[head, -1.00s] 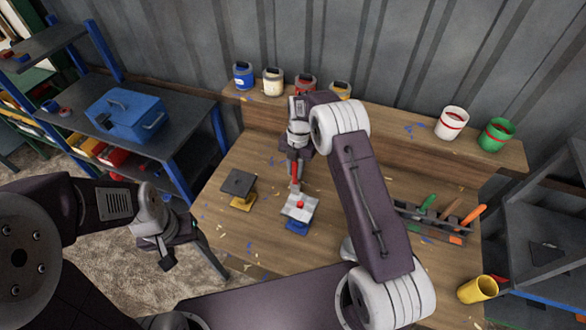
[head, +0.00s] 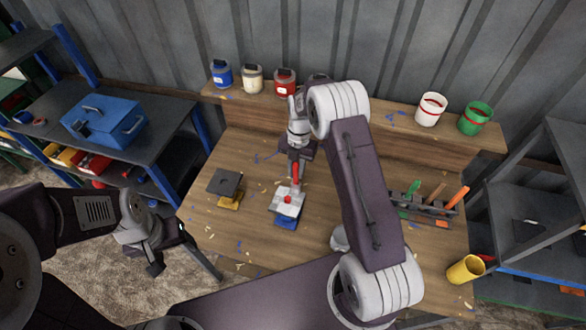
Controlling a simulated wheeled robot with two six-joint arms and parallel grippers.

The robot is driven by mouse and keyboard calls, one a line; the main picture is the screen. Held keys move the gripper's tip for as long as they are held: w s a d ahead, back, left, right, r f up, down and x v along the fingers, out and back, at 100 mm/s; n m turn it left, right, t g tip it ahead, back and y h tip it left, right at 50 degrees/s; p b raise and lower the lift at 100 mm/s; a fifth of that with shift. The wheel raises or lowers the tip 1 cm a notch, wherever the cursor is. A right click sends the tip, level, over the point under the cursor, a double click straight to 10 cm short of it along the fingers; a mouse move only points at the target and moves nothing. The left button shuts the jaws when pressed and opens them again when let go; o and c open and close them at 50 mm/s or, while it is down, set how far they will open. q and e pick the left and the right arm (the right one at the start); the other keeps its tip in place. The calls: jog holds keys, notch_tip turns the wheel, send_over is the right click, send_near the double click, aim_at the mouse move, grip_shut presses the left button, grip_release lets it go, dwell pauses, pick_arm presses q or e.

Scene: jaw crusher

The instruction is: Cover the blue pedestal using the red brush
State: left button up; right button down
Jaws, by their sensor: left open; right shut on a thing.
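The blue pedestal (head: 285,223) stands on the wooden table, with a pale grey plate on top that carries a small red patch (head: 288,199). My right gripper (head: 296,160) is shut on the red brush (head: 296,174) above the plate's back edge. The brush points down; its lower end is close to the plate, and I cannot tell whether it touches. My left gripper (head: 154,260) is open and empty, low at the left, off the table's left edge. A yellow pedestal (head: 230,203) with a dark top plate stands left of the blue one.
Blue (head: 221,74), white and red cans stand on the back shelf, with white (head: 430,108) and green pots at its right. A tool rack (head: 425,216) and yellow cup (head: 465,269) are at the right. Scraps litter the table. A blue toolbox (head: 103,122) sits on the left shelves.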

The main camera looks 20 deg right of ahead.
jog(key=w+a, duration=0.4)
jog(key=a, duration=0.1)
dwell(1.8)
notch_tip(320, 180, up, 5)
jog(key=p, duration=0.3)
dwell(0.3)
